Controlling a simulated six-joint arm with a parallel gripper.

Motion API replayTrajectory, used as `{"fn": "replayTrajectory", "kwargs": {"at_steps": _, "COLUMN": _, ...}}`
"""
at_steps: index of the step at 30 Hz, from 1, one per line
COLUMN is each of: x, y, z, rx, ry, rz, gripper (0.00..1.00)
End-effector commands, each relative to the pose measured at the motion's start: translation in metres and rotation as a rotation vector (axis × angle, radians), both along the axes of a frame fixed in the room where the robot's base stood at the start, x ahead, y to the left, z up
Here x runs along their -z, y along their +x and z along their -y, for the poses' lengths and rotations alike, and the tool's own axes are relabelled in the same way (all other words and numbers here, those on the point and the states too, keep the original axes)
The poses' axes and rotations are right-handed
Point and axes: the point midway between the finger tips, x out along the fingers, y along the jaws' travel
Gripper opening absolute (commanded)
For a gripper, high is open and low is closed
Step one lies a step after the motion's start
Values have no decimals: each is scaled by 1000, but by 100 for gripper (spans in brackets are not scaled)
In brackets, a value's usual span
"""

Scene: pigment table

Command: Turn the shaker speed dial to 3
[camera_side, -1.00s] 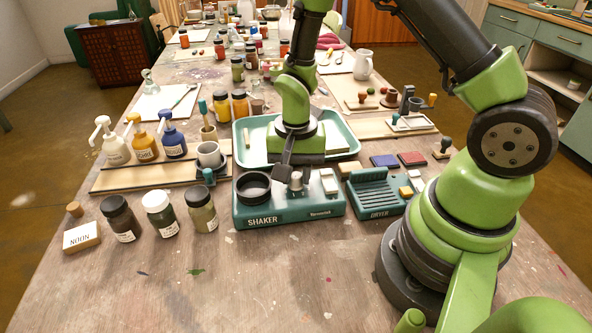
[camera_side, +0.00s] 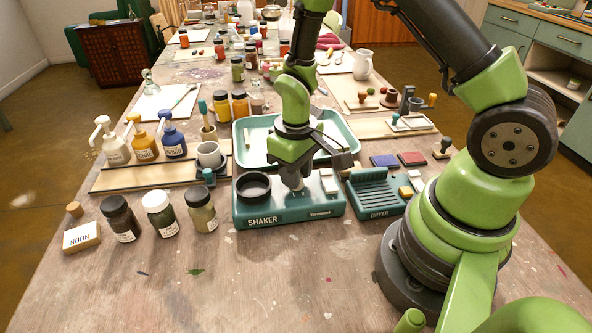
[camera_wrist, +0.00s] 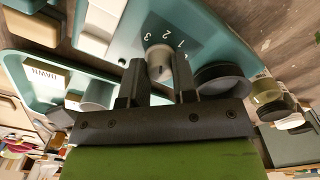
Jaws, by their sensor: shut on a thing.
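The teal shaker (camera_side: 285,214) stands on the table with its name on the front and a black round cup holder (camera_side: 253,186) on its left. Its speed dial, a small grey knob (camera_wrist: 157,58), sits on top; it also shows in the side view (camera_side: 297,184). My gripper (camera_side: 294,178) points down over the shaker and is shut on the knob, with one black finger on each side of it in the wrist view (camera_wrist: 158,72). Printed digits 1, 2 and 3 show beside the knob. I cannot tell which digit its mark faces.
A teal dryer (camera_side: 378,196) stands close on the right. A teal tray (camera_side: 350,143) lies behind the shaker. The table in front is clear.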

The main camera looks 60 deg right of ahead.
Motion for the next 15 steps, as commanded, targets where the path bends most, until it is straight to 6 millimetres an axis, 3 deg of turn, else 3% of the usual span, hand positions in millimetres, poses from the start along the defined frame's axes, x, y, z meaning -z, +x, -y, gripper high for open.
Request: {"fn": "replayTrajectory", "kwargs": {"at_steps": 15, "x": -1, "y": 1, "z": 0, "rx": -392, "ry": -1, "rz": 2, "gripper": 2}}
